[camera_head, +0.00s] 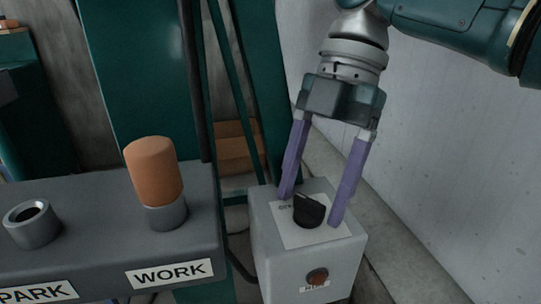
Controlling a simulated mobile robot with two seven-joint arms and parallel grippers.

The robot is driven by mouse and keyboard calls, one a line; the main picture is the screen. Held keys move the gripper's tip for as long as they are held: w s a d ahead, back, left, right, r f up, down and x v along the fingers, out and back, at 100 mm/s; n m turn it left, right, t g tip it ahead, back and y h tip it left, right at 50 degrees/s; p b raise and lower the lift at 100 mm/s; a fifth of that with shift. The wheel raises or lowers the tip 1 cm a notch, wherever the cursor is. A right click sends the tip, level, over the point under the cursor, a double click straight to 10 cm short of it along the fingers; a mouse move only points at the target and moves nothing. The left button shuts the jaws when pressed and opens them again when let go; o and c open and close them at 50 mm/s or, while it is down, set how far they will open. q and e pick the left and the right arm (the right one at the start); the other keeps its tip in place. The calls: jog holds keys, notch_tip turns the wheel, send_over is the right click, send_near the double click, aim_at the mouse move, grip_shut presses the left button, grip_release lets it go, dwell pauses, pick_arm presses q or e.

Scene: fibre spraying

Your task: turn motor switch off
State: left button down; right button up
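The motor switch is a black rotary knob (309,210) on a white plate on top of a grey box (262,235), at the lower right of the middle. Small lettering beside the knob is too small to read surely. My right gripper (310,210) comes down from the upper right with its two purple fingers apart, one on each side of the knob. The fingertips are close to the plate. Whether either finger touches the knob, I cannot tell. My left gripper is not in view.
A reddish button (317,277) is on the box's front. At left, a grey bench (100,245) carries an orange cylinder (154,170) in the WORK holder; the PARK holder (33,223) is empty. Green posts (140,70) stand behind. A grey wall (450,130) is on the right.

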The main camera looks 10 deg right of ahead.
jog(key=shift+o, duration=0.4)
jog(key=shift+r, duration=0.1)
jog(key=v, duration=0.9)
jog(key=shift+d+r, duration=0.15)
jog(key=shift+r, duration=0.2)
jog(key=shift+w, duration=0.15)
